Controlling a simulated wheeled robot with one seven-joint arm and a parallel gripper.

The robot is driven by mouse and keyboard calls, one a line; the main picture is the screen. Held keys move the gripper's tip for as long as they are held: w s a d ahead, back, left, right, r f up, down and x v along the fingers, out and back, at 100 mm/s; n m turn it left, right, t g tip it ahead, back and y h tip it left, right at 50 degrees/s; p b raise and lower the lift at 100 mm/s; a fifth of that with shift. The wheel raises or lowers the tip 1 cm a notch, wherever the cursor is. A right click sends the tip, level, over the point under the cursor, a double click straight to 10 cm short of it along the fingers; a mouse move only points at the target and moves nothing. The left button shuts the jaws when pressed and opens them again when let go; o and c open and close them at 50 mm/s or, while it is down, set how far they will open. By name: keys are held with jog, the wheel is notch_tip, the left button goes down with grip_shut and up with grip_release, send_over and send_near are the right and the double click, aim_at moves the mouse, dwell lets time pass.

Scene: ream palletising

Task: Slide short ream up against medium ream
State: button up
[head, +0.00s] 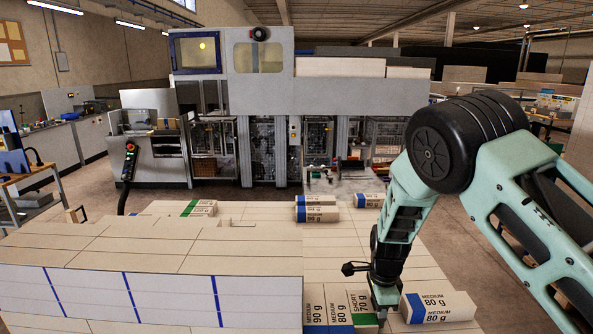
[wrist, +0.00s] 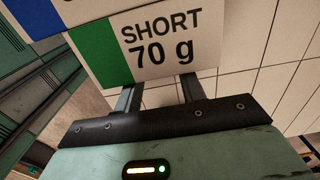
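The short ream (head: 362,304) is white with a green end and "SHORT 70 g" on its label. In the head view it lies just right of a blue-ended medium 80 g ream (head: 340,307), with no clear gap between them. The wrist view shows the short ream (wrist: 165,38) large, with the blue end of the medium ream (wrist: 36,14) beside it at upper left. My gripper (head: 384,296) is low at the short ream's right side. Its two fingers (wrist: 160,90) stand apart with a visible gap; their tips are hidden at the ream's lower edge.
Another medium 80 g ream (head: 445,307) lies angled just right of my gripper. A medium 90 g ream (head: 315,308) lies left of the row. More reams (head: 317,211) sit at the far side of the pale tiled surface (head: 337,250). Its middle is clear.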

dwell(0.3)
jog(key=shift+r+p, duration=1.25)
jog(key=shift+r, duration=0.3)
jog(key=r+p, duration=0.1)
jog(key=d+r, duration=0.1)
jog(key=d+r+p, duration=0.1)
jog(key=r, duration=0.1)
jog(key=shift+p, duration=0.35)
